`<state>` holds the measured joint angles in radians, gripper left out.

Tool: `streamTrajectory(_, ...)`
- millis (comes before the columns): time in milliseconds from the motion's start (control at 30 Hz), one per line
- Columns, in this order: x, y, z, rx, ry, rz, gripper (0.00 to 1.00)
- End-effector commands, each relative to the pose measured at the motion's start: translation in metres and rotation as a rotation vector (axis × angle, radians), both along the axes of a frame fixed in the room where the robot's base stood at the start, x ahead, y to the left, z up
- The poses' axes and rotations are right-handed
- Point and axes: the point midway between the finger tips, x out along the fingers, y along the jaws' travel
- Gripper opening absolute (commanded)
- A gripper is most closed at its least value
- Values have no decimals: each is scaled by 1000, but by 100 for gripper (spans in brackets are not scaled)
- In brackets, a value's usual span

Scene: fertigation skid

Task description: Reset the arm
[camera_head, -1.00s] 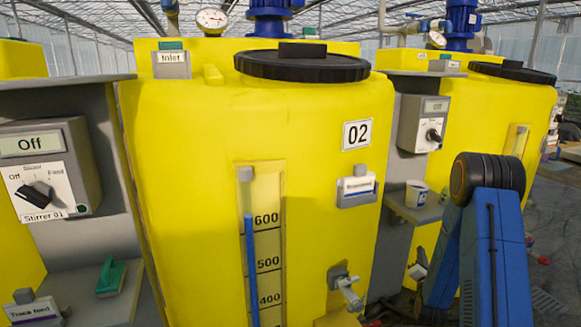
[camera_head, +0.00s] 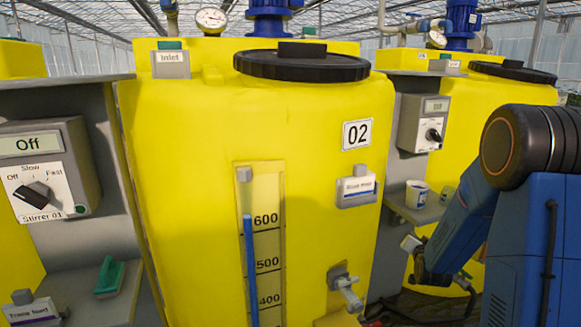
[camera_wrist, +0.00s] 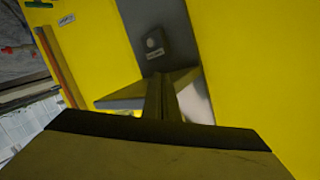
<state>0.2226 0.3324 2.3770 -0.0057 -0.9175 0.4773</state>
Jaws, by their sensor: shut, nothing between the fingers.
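My arm (camera_head: 520,200), blue with a black joint, is at the right of the head view, in front of the tank on the right. It is bent, with a forearm slanting down and left toward the lower right of the picture. In the wrist view my gripper (camera_wrist: 162,98) shows as narrow dark fingers held together, with nothing between them. Beyond them is a grey shelf (camera_wrist: 120,103) against a grey panel. In the head view I cannot clearly make out the fingers.
Yellow tank 02 (camera_head: 215,130) with a black lid (camera_head: 315,64) and a protruding tap (camera_head: 345,288) fills the middle. A stirrer box (camera_head: 423,123) and a shelf with a white cup (camera_head: 416,194) are close left of my arm. The Stirrer 01 box (camera_head: 45,165) reads Off. A green-handled tool (camera_head: 110,275) lies at lower left.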

Motion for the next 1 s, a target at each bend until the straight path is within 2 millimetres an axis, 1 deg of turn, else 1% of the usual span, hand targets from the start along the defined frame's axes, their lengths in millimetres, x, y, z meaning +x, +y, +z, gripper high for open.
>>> streamTrajectory(33, -6, 7, 11, -8, 20, 10, 0)
streamTrajectory(100, -14, 15, 21, -18, 59, 24, 0)
streamTrajectory(267, -40, 34, 42, -43, 150, 57, 0)
streamTrajectory(467, -80, 58, 66, -75, 265, 104, 0)
streamTrajectory(567, -103, 70, 76, -92, 322, 130, 0)
streamTrajectory(767, -156, 92, 93, -125, 437, 185, 0)
streamTrajectory(967, -216, 112, 106, -159, 548, 246, 0)
streamTrajectory(1000, -228, 115, 108, -166, 571, 259, 0)
